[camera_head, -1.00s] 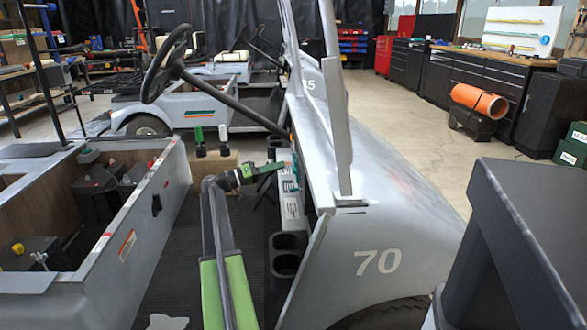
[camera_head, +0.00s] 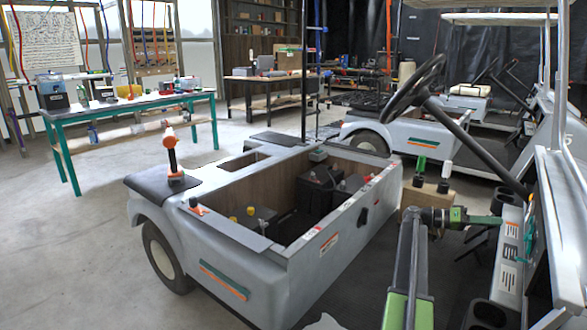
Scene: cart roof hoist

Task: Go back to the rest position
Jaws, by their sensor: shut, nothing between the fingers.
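My gripper (camera_head: 488,221) shows at the lower right, at the end of my black and green arm. It points to the right, over the footwell and close to the cart's dashboard panel (camera_head: 509,265). Its fingers are small and dark here, and it is shut with nothing seen between them. The grey cart (camera_head: 225,245) fills the middle and right. Its seat box is open, with dark batteries (camera_head: 322,190) inside. The steering wheel (camera_head: 413,87) stands above and behind my gripper.
An orange and black tool (camera_head: 172,158) stands on the cart's left rear corner. A wooden block (camera_head: 425,199) carries a green-topped and a white-topped item. A green-legged bench (camera_head: 135,103) stands far left. The floor at left is clear.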

